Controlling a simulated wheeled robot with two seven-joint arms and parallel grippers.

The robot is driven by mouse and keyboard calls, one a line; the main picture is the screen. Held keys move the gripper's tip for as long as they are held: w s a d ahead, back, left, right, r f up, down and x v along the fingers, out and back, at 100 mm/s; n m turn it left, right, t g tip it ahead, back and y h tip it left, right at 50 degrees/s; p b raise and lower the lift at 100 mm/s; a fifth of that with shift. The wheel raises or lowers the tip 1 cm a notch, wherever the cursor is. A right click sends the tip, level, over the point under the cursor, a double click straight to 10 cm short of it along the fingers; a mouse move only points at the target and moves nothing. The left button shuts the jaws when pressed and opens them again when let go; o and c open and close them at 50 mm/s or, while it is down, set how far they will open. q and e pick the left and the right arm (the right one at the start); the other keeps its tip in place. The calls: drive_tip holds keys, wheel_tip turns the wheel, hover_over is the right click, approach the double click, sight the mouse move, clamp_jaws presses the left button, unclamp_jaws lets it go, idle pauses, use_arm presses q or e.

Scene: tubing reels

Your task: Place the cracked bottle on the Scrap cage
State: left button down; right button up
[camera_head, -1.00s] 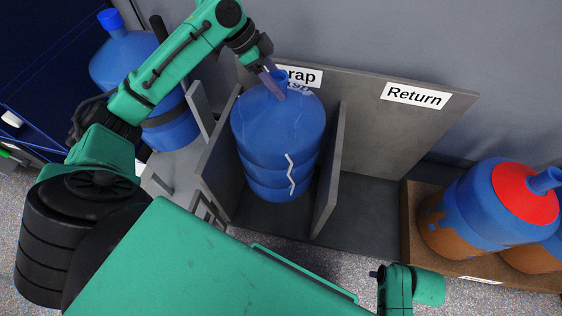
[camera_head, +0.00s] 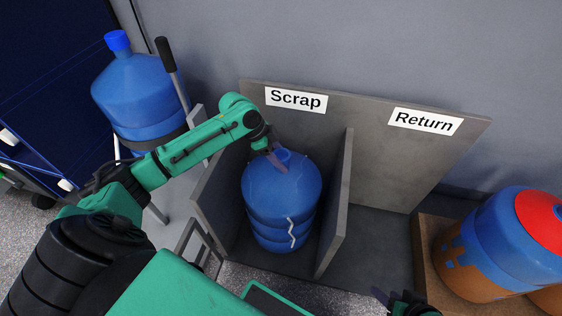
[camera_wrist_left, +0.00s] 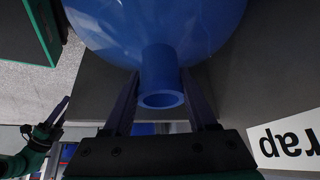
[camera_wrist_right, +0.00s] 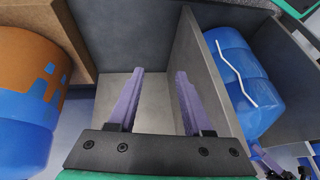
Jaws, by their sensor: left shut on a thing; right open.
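The cracked bottle (camera_head: 281,205) is a large blue water bottle with a white zigzag crack on its side. It stands upright inside the Scrap bay (camera_head: 343,205), between its grey side walls and under the Scrap label (camera_head: 296,99). I cannot tell whether its base touches the floor. My left gripper (camera_head: 279,160) is shut on its neck, which shows between the fingers in the left wrist view (camera_wrist_left: 161,90). My right gripper (camera_wrist_right: 157,95) is open and empty, over the Return side; the bottle's crack shows at right there (camera_wrist_right: 240,75).
The Return bay (camera_head: 385,240) right of the divider is empty. A brown crate (camera_head: 428,238) at the right holds blue bottles with red and orange patches (camera_head: 510,250). Another blue bottle (camera_head: 140,95) stands on a grey cart at the left.

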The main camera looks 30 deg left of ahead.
use_arm(q)
drive_tip(key=shift+w+f, duration=0.1)
drive_tip(key=shift+c, duration=1)
unclamp_jaws()
use_arm(e)
drive_tip(key=shift+w+a, duration=0.1)
drive_tip(key=shift+f, duration=0.1)
use_arm(q)
drive_tip(key=p+v, duration=0.2)
drive_tip(key=v, duration=0.4)
drive_tip(key=p+v, duration=0.1)
drive_tip(key=v, duration=0.5)
drive_tip(key=shift+p, duration=0.4)
use_arm(e)
drive_tip(key=s+d+r+g+h, duration=0.1)
drive_tip(key=s+d+g+h, duration=0.1)
drive_tip(key=d, duration=0.3)
drive_tip(key=shift+s+d+r+m+g, duration=0.3)
drive_tip(key=shift+s+g, duration=0.2)
drive_tip(key=shift+s, duration=0.25)
